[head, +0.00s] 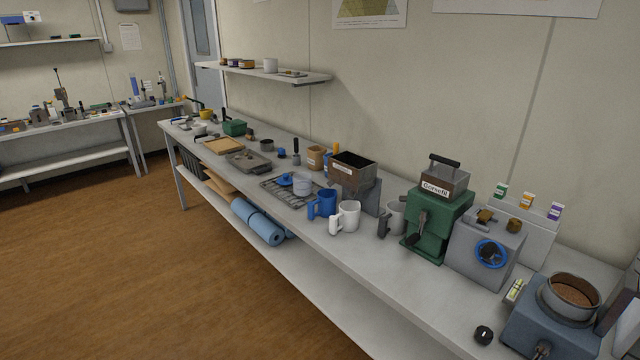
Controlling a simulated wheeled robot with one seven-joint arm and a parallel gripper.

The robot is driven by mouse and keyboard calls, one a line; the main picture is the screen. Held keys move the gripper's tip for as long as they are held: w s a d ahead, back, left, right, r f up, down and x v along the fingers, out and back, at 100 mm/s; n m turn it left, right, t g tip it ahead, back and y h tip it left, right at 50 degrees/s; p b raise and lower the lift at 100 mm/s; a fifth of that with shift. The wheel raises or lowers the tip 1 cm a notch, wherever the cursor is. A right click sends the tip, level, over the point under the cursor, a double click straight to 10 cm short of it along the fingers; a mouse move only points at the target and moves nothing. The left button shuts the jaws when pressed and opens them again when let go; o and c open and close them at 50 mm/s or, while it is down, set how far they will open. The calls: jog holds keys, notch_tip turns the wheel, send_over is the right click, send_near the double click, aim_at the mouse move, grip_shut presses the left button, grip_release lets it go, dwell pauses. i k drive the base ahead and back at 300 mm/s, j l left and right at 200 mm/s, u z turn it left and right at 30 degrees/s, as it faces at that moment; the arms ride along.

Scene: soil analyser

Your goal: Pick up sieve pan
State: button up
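A round metal pan (572,312) with brown soil in it sits on a blue-grey machine (545,335) at the bottom right of the head view. It looks like the sieve pan, but I cannot tell whether it is one piece or a sieve stacked on a pan. The pan stands upright with its top open. My gripper is not in view.
The long grey bench (370,290) carries a green grinder (438,225), a grey box with a blue ring (480,250), a white mug (345,217) and a blue mug (322,205). A small black knob (484,335) lies left of the pan's machine. Brown floor (130,270) is clear at left.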

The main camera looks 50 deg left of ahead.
aim_at(569, 295)
jog(key=i+u, duration=0.15)
jog(key=u, duration=0.25)
jog(key=i+l+u, duration=0.1)
jog(key=u, duration=0.3)
jog(key=i+u, duration=0.1)
jog(key=u, duration=1.05)
